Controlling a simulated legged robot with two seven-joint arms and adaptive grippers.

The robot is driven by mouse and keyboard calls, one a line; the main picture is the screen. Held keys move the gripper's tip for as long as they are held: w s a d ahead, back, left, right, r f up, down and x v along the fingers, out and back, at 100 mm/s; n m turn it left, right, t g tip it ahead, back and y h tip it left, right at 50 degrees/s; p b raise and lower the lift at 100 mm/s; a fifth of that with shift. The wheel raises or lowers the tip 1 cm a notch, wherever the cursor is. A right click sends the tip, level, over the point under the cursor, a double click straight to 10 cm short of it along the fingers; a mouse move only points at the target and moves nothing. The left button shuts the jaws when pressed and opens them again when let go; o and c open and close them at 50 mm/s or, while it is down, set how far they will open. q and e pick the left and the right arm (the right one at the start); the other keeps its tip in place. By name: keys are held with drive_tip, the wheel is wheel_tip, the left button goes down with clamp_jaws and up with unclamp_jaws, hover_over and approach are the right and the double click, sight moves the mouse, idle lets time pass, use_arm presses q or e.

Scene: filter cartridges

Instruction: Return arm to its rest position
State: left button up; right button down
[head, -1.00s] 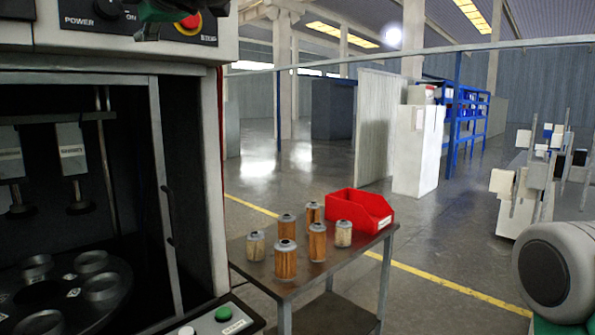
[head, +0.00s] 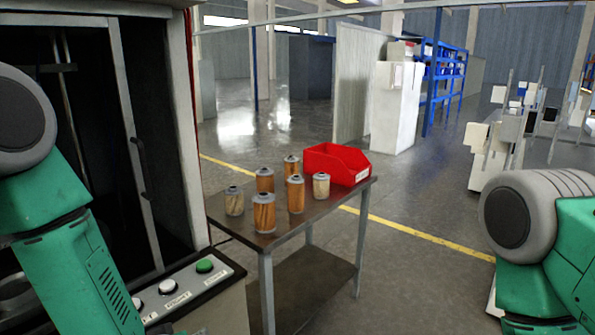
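My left arm shows at the left edge in the head view, as a green link with a grey rounded joint in front of the machine. My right arm shows at the right edge, also a green link with a grey joint. Neither gripper is in view. Several filter cartridges, such as the front one (head: 264,213), stand upright on the dark table (head: 330,206). Some are orange-brown, and two are pale, at the left (head: 234,202) and right (head: 321,187). No arm touches the cartridges.
A red bin (head: 337,163) sits at the table's back right. The machine (head: 150,130) stands at left, with a button panel (head: 190,287) in front. A white cabinet (head: 394,110) and blue shelving (head: 440,80) stand farther back. The floor right of the table is clear.

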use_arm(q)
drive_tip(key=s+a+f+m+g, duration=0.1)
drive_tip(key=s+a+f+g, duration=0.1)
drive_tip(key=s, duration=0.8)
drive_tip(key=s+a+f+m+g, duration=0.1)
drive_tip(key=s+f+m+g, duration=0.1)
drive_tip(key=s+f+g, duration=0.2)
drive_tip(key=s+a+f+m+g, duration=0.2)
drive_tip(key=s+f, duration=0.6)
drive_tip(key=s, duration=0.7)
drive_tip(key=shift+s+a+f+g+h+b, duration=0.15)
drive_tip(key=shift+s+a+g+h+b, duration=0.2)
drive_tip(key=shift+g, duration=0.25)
